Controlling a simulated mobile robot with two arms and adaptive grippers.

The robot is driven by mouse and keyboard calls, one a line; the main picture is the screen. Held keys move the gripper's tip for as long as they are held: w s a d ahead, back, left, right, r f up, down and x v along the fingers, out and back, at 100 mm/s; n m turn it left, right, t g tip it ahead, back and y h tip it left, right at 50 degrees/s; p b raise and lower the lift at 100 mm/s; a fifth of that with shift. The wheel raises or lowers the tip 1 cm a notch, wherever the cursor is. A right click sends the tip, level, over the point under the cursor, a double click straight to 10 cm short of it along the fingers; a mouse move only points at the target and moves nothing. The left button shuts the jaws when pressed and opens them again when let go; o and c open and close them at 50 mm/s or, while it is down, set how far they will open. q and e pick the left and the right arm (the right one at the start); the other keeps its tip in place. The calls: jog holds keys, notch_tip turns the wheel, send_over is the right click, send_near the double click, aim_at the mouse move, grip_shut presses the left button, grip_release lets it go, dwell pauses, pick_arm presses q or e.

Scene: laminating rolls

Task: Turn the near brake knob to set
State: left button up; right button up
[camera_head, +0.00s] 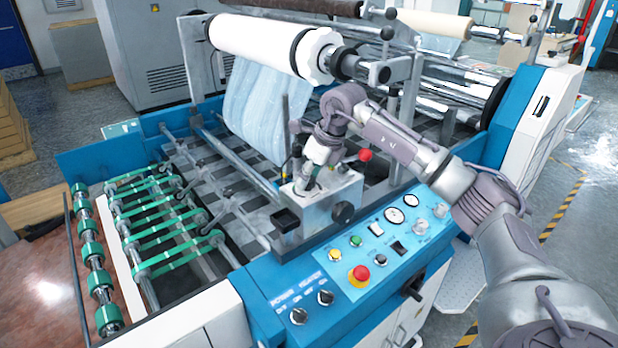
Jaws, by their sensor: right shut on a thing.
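My right arm comes in from the right, and my right gripper (308,182) points down at the top of a grey metal block (325,208) on the near side of the laminating machine. It is shut on a small knob there, which I take as the near brake knob; the fingers hide most of it, so its setting cannot be read. A black round knob (344,212) on the block's front face is clear of the gripper. My left gripper is not in view.
A blue control panel (325,280) with a red emergency button (359,276) lies in front of the block. A red ball-ended lever (365,155) stands close right of the gripper. The white film roll (262,42) hangs behind. Green belts (165,225) lie left.

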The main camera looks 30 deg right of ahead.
jog(key=m+h+b, duration=0.1)
jog(key=m, duration=0.2)
jog(key=shift+a+m+t, duration=0.1)
jog(key=shift+m+t, duration=0.2)
jog(key=shift+m, duration=0.1)
jog(key=m+h+b, duration=0.1)
jog(key=m, duration=0.2)
jog(key=shift+a+m+h, duration=0.1)
jog(key=shift+m+h, duration=0.2)
jog(key=shift+h, duration=0.1)
jog(key=m+h, duration=0.1)
jog(key=m, duration=0.1)
jog(key=m+g+h+b, duration=0.1)
jog(key=m, duration=0.2)
jog(key=shift+w+m, duration=0.1)
jog(key=shift+m, duration=0.2)
jog(key=shift+r, duration=0.1)
jog(key=o, duration=1.1)
jog(key=shift+o, duration=0.2)
jog(key=shift+a+r, duration=0.1)
jog(key=v, duration=1.1)
jog(key=shift+r, duration=0.3)
